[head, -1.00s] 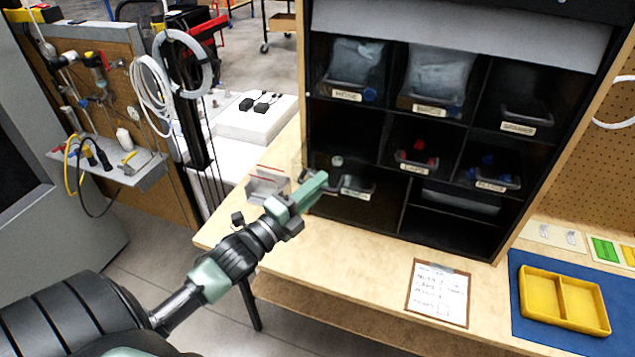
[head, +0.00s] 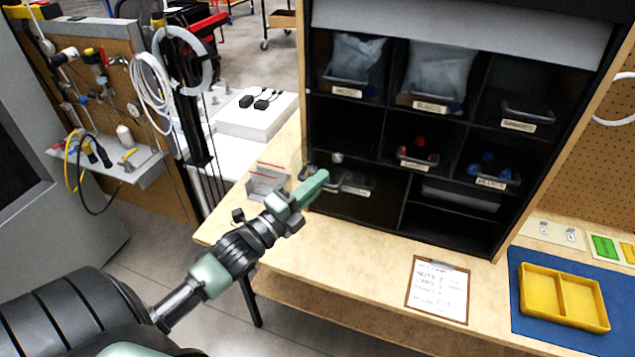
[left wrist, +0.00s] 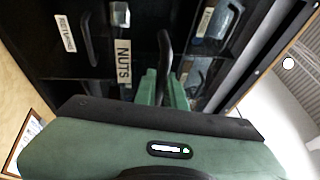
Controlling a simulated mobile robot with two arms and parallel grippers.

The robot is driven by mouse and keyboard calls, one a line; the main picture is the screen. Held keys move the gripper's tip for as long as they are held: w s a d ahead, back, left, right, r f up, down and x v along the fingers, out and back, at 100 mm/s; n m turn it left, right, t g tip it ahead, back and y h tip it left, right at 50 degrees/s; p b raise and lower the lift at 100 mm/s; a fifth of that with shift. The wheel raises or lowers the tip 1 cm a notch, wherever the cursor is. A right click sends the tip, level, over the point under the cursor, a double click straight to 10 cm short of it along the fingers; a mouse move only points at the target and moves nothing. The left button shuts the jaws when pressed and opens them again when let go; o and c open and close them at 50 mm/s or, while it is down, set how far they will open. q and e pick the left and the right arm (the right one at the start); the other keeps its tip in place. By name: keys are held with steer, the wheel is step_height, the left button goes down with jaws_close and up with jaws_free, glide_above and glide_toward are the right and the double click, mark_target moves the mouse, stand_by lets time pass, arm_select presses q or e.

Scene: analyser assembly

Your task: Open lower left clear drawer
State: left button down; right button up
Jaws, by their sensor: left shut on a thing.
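The lower left clear drawer (head: 354,186) sits in the bottom left compartment of the black cabinet, partly hidden behind my left gripper in the head view. My left gripper (head: 322,177) reaches in from the left to the drawer's front. How far the drawer stands out is hard to tell. My right gripper is not in view.
The black cabinet (head: 403,214) holds several other clear drawers above and to the right. A clipboard (head: 438,290) lies on the wooden bench in front. A yellow tray (head: 563,297) lies on a blue mat at right. A small clear holder (head: 268,182) stands left of the cabinet.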

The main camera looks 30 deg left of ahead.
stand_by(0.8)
arm_select(q)
steer(key=s, duration=0.1)
steer(key=s+p, duration=0.1)
steer(key=shift+s+d, duration=0.3)
steer(key=shift+s, duration=0.05)
steer(key=c, duration=1.8)
jaws_free()
steer(key=shift+w, duration=0.1)
